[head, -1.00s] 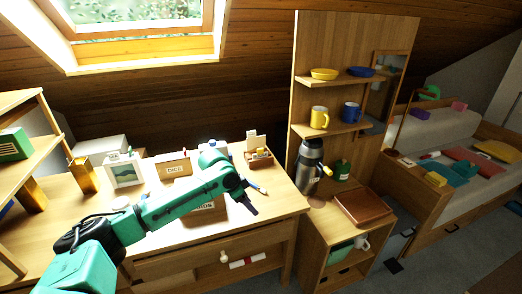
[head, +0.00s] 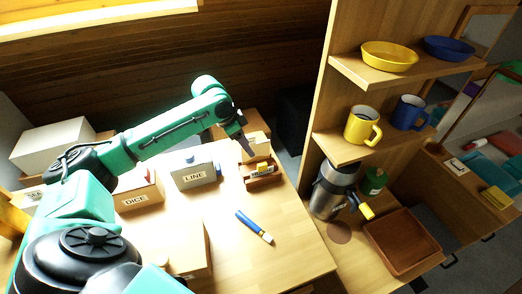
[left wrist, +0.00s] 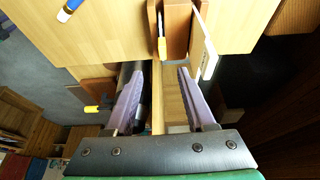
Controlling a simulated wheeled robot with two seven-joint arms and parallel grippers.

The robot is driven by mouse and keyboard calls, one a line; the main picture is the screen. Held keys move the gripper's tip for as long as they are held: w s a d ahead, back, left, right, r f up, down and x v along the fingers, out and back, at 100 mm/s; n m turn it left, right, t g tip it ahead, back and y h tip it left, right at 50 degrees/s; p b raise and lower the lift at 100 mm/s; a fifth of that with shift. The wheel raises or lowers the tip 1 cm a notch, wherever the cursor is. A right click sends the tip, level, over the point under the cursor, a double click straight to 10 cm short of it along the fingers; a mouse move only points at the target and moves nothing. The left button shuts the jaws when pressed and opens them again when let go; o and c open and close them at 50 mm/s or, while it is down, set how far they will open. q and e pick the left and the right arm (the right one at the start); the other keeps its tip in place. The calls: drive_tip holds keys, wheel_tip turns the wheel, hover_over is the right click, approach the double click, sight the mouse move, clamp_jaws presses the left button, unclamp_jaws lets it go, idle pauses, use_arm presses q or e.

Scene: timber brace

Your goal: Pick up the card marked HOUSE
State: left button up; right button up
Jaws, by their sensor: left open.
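A pale card (head: 258,148) stands upright in a small brown wooden holder (head: 264,183) at the back right of the desk. I cannot read any marking on it. In the left wrist view the card (left wrist: 204,50) shows nearly edge-on, leaning in the holder (left wrist: 178,18). My left gripper (head: 244,146) is beside the card's upper left in the head view. In the left wrist view its fingers (left wrist: 162,98) are spread, with nothing held between them; the card is ahead of the right finger. My right gripper is not in view.
Boxes marked LINE (head: 195,177) and DICE (head: 138,194) stand left of the holder. A blue and white marker (head: 254,227) lies in front. A shelf unit with a yellow mug (head: 362,126) and a flask (head: 333,188) stands to the right. The desk's front right is clear.

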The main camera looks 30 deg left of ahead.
use_arm(q)
drive_tip(key=w+f, duration=0.1)
drive_tip(key=w, duration=0.1)
drive_tip(key=p, duration=0.2)
hover_over(261, 164)
drive_tip(key=s, duration=0.2)
wheel_tip(261, 164, down, 5)
drive_tip(key=f, duration=0.2)
drive_tip(key=w+f, duration=0.1)
drive_tip(key=f, duration=0.1)
drive_tip(key=w+f+p, duration=0.1)
drive_tip(key=f, duration=0.1)
drive_tip(key=shift+w+f, duration=0.15)
drive_tip(key=shift+f, duration=0.2)
drive_tip(key=shift+d+f, duration=0.15)
drive_tip(key=shift+f, duration=0.05)
drive_tip(key=shift+c, duration=0.3)
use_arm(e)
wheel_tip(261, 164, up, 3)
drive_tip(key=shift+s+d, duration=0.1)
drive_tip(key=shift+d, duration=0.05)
use_arm(q)
clamp_jaws()
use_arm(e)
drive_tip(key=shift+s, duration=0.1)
